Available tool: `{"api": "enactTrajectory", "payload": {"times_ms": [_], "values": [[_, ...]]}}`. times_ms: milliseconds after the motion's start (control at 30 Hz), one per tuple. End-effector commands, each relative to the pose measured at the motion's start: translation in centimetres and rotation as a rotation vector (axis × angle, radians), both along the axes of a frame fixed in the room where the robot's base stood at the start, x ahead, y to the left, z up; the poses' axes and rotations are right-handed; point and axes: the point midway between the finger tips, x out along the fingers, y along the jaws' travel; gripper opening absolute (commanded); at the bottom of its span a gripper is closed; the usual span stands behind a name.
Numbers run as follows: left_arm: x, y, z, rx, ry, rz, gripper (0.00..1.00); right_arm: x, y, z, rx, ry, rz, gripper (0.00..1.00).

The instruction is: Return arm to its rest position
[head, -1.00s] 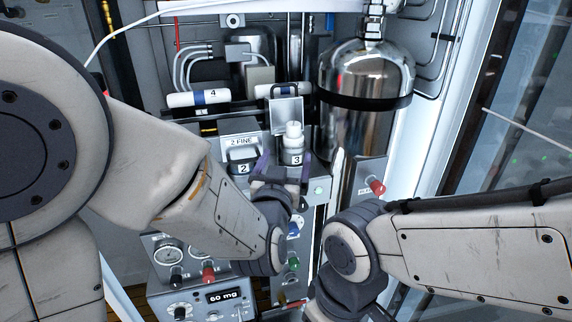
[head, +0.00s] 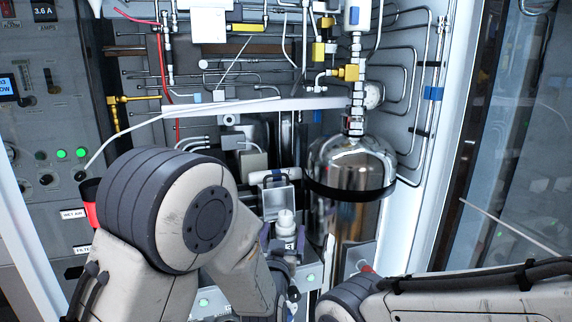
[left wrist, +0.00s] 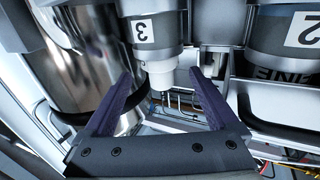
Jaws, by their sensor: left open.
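My left gripper (head: 283,240) is low in the middle of the head view, partly behind my left arm. In the left wrist view, its two purple fingers (left wrist: 160,78) are spread apart and hold nothing. A bottle marked 3 with a white top (head: 286,226) sits in its panel slot, just beyond the fingers in the head view. It also shows upside down, between and beyond the fingers, in the left wrist view (left wrist: 155,32). Whether any finger touches it is unclear. My right arm comes in at the lower right, its gripper out of frame.
A shiny metal tank (head: 350,165) stands close right of the bottle. An open lid (head: 280,199) is behind the bottle. A container marked 2 (left wrist: 295,30) is beside it. Pipes and valves fill the back panel, and a white cabinet frame (head: 425,190) borders the right.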

Motion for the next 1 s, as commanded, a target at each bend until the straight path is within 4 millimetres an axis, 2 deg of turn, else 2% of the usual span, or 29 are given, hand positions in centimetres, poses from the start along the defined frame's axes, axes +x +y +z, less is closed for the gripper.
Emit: {"api": "enactTrajectory", "payload": {"times_ms": [33,100,300,367,433,833,1000], "values": [[1.0,-0.1,0.3,0.0,0.001,0.002,0.93,0.0,0.0,0.8,0.0,0.0,0.001,0.98],[2.1,-0.2,0.3,0.0,0.0,0.002,0.93,0.0,0.0,1.3,0.0,0.0,0.002,0.98],[4.3,-0.5,-0.2,0.0,0.0,0.0,0.93,0.0,0.0,1.7,0.0,0.0,0.003,0.98],[4.2,-0.5,-0.5,0.0,-0.001,-0.001,0.93,0.0,0.0,1.3,0.0,0.0,0.003,0.98],[4.2,-0.5,0.0,0.0,-0.001,-0.001,0.93,0.0,0.0,1.8,-0.001,0.001,0.003,0.98],[4.0,-0.5,-0.2,0.0,0.0,-0.001,0.93,0.0,0.0,1.6,0.0,0.0,0.003,0.98],[2.4,-0.4,-0.2,0.0,-0.001,-0.002,0.93,0.0,0.0,0.7,0.0,0.0,0.002,0.98]]}}
